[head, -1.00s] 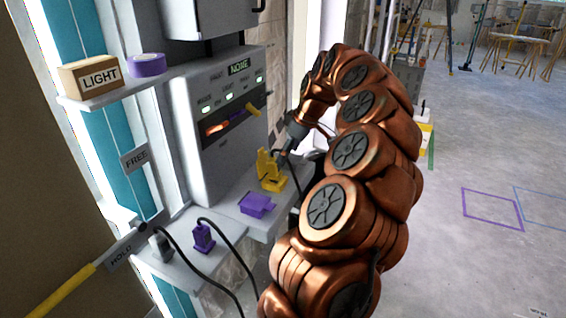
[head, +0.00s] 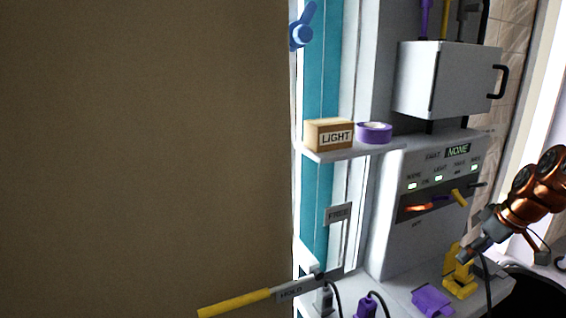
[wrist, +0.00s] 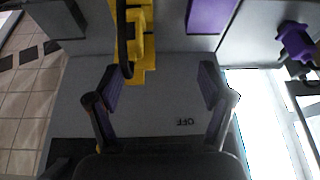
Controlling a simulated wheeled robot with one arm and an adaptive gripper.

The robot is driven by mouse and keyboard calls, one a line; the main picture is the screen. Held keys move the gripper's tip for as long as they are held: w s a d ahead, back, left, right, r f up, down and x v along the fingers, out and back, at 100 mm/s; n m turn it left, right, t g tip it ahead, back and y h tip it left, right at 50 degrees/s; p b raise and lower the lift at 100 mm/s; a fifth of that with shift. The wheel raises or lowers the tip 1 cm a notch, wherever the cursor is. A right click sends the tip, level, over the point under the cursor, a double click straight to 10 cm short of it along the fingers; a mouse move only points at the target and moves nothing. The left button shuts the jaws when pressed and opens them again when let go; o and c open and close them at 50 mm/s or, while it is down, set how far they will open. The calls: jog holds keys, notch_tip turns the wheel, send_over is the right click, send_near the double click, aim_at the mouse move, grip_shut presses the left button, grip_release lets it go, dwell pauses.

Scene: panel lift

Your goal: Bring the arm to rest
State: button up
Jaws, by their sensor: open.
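My gripper (wrist: 158,88) is open in the wrist view, its two fingers apart with nothing between them. In the head view my gripper (head: 474,250) is at the right edge of the picture, by the grey control box (head: 385,255). A yellow bracket-like piece (head: 460,272) stands on the shelf just below it. In the wrist view the yellow piece (wrist: 140,42) lies beyond the fingertips, towards the left finger. Whether they touch cannot be told. A purple piece (head: 432,301) lies beside the yellow one.
The control box has a display reading NONE (head: 457,151) and small levers. A shelf (head: 350,153) holds a LIGHT box (head: 329,134) and a purple roll (head: 374,132). A yellow-handled lever (head: 235,303) sits at HOLD, below a FREE sign (head: 339,214). A large brown panel (head: 140,150) fills the left.

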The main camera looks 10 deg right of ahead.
jog(key=s+a+r+g+p, duration=0.1)
jog(key=s+a, duration=0.2)
jog(key=a, duration=1)
jog(key=s+a+r+g, duration=0.1)
jog(key=s+a, duration=0.1)
jog(key=a, duration=1.1)
jog(key=s+a+f+m+g, duration=0.2)
jog(key=s+a+f, duration=0.2)
jog(key=s, duration=0.7)
jog(key=s+a+f+m+g+h+p, duration=0.1)
jog(key=s+a+f, duration=0.2)
jog(key=s, duration=0.8)
jog(key=shift+a+f+m+g+h, duration=0.3)
jog(key=shift+a+f+m+g, duration=0.1)
jog(key=shift+a, duration=0.3)
